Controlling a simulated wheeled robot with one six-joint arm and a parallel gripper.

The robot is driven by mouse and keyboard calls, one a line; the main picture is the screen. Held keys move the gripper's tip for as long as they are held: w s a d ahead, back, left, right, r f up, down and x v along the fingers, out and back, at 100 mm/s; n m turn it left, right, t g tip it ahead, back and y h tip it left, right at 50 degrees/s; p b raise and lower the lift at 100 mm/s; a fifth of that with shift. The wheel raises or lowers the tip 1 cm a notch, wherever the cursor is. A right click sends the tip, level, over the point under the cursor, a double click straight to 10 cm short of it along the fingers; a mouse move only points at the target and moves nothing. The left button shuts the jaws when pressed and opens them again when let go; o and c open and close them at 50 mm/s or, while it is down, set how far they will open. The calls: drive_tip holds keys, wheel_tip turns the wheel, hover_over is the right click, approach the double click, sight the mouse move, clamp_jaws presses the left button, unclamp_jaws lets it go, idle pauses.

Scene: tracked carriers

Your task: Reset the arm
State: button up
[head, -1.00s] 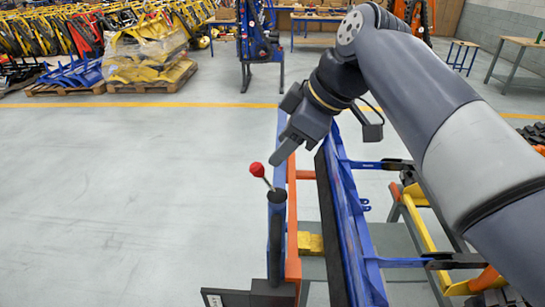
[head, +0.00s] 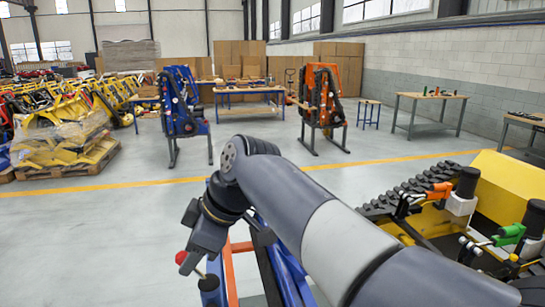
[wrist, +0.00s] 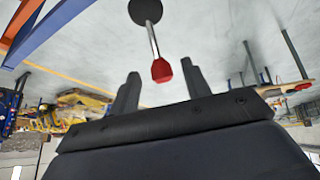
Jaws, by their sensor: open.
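My gripper (wrist: 160,92) is open in the wrist view, its two dark fingers apart. A lever with a red knob (wrist: 162,70) and a thin metal rod shows between and beyond the fingertips. I cannot tell from this view whether anything touches the knob. In the head view my gripper (head: 196,262) hangs at the lower left, beside the red knob (head: 181,257) on its dark post. My arm crosses the head view from the lower right and hides part of the blue and orange frame (head: 283,268) under it.
A yellow tracked carrier (head: 510,180) with black, orange and green-handled levers stands at the right. Blue (head: 183,110) and orange (head: 322,100) machines stand behind. A wrapped pallet (head: 65,145) is at the left. The grey floor between is clear.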

drive_tip(key=x, duration=0.3)
drive_tip(key=shift+a+f, duration=0.2)
drive_tip(key=shift+f, duration=0.1)
drive_tip(key=shift+d+r, duration=0.1)
